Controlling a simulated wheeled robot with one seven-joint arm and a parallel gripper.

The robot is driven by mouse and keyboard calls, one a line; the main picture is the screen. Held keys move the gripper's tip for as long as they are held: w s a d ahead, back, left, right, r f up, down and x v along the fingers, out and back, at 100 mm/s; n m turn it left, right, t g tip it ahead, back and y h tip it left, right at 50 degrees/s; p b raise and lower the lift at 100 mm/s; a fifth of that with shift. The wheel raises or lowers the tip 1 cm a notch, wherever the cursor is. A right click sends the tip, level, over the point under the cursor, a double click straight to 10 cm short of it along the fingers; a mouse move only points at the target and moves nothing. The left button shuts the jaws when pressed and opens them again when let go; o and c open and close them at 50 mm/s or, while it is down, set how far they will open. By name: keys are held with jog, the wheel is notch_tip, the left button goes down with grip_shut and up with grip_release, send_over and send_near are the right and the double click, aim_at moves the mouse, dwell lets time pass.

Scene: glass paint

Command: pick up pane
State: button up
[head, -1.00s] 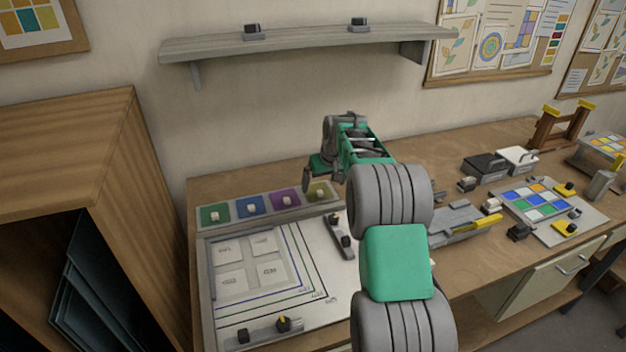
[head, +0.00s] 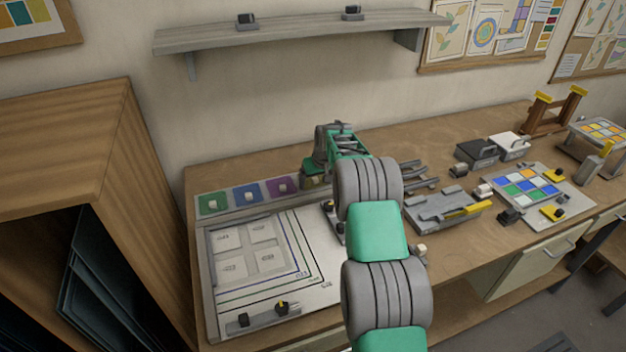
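A white board (head: 318,268) with a square frame and pale labelled squares lies in front of the row. A grey fixture with a yellow handle (head: 468,211) and a coloured grid panel (head: 527,186) stand to the right. A shelf (head: 300,32) hangs above; a wooden cabinet (head: 75,140) stands left.

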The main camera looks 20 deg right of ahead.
jog(key=c, duration=0.9)
jog(key=shift+c, duration=0.4)
jog(key=shift+r, duration=0.15)
